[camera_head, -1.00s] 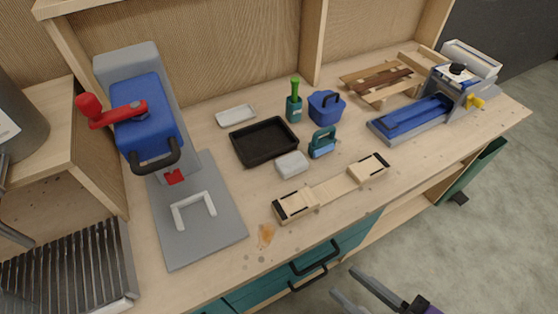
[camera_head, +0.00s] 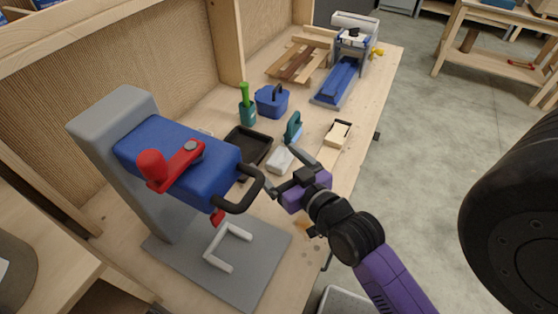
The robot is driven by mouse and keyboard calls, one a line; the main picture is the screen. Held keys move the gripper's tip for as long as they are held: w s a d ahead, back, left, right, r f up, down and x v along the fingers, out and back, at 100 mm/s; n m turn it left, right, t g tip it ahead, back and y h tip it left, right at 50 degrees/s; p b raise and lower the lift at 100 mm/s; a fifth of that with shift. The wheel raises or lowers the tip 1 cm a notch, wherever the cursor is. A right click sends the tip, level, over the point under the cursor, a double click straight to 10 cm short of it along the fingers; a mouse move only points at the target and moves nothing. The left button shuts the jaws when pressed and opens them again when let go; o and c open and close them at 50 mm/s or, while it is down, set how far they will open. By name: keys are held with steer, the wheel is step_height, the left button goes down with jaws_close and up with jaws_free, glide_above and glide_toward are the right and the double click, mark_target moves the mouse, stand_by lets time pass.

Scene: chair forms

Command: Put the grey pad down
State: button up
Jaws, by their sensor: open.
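A small light grey pad (camera_head: 279,161) with rounded edges lies on the wooden bench, just right of the black tray. My gripper (camera_head: 277,166) reaches in from the lower right, its purple body close to the pad. Its two dark fingers are spread apart, one on the pad's far right side and one on its near side. I cannot tell whether either finger touches the pad.
A blue and grey press (camera_head: 180,160) with a red handle fills the left. A wooden block (camera_head: 338,134) lies to the right.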

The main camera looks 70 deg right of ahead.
steer(key=d+g, duration=0.1)
steer(key=d, duration=0.4)
steer(key=w+d+g+y, duration=0.1)
steer(key=d, duration=0.4)
steer(key=w+d+g+y, duration=0.1)
steer(key=d, duration=0.4)
steer(key=shift+w+d+f+n+g, duration=0.1)
steer(key=shift+d+f+n+g, duration=0.2)
steer(key=shift+d+f, duration=0.1)
steer(key=n+g+y, duration=0.2)
steer(key=n+y, duration=0.3)
steer(key=y, duration=0.1)
glide_toward(280, 157)
steer(key=shift+w+d+f, duration=0.55)
steer(key=shift+w+f, duration=0.2)
steer(key=shift+w, duration=0.2)
steer(key=shift+w+a+f+g, duration=0.15)
steer(key=shift+f+g, duration=0.15)
steer(key=shift+p+x, duration=0.45)
steer(key=shift+x, duration=3.1)
steer(key=shift+a, duration=0.25)
steer(key=c, duration=1.2)
steer(key=shift+c, duration=0.2)
steer(key=shift+r, duration=0.1)
